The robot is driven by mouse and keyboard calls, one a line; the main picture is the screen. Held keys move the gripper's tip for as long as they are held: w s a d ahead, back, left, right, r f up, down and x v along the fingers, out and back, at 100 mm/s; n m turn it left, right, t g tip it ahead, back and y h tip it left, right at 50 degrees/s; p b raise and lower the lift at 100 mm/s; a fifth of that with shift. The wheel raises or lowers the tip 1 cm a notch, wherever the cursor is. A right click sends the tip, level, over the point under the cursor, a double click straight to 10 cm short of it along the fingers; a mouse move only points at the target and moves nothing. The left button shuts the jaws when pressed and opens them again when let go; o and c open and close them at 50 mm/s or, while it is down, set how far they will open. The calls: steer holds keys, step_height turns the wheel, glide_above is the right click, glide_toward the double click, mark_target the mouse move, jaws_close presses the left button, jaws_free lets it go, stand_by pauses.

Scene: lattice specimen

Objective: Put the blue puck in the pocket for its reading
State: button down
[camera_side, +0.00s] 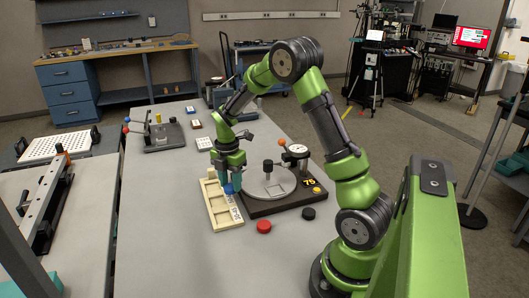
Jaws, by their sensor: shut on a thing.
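My gripper (230,186) points down over the right side of a cream tray with pockets (211,188). It is shut on the blue puck (229,189), which shows between the teal fingertips. I cannot tell whether the puck is above a pocket or touching the tray. White labels (236,214) on the tray are too small to read. To the right stands a black-based measuring device (285,205) with a round grey plate, a dial (297,149) and a yellow "75" (309,181) on its base.
A red puck (264,226) and a black puck (308,214) lie on the grey table in front of the device. An orange-knobbed lever (282,143) rises behind the plate. Another fixture (163,136) stands at the back left. The table's front left is clear.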

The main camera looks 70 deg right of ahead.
steer(key=w+d, duration=0.1)
steer(key=w, duration=0.3)
steer(key=w+d+r, duration=0.1)
steer(key=w, duration=0.1)
steer(key=shift+w+d+r, duration=0.1)
steer(key=shift+w+d, duration=0.1)
steer(key=shift+d, duration=0.1)
steer(key=shift+w+d+f+n, duration=0.1)
steer(key=shift+w+f+n, duration=0.1)
steer(key=shift+w+f, duration=0.5)
steer(key=shift+w+d+f+n, duration=0.1)
steer(key=shift+w+f+n, duration=0.2)
steer(key=shift+f, duration=0.55)
steer(key=c, duration=1.4)
jaws_free()
steer(key=shift+c, duration=1.1)
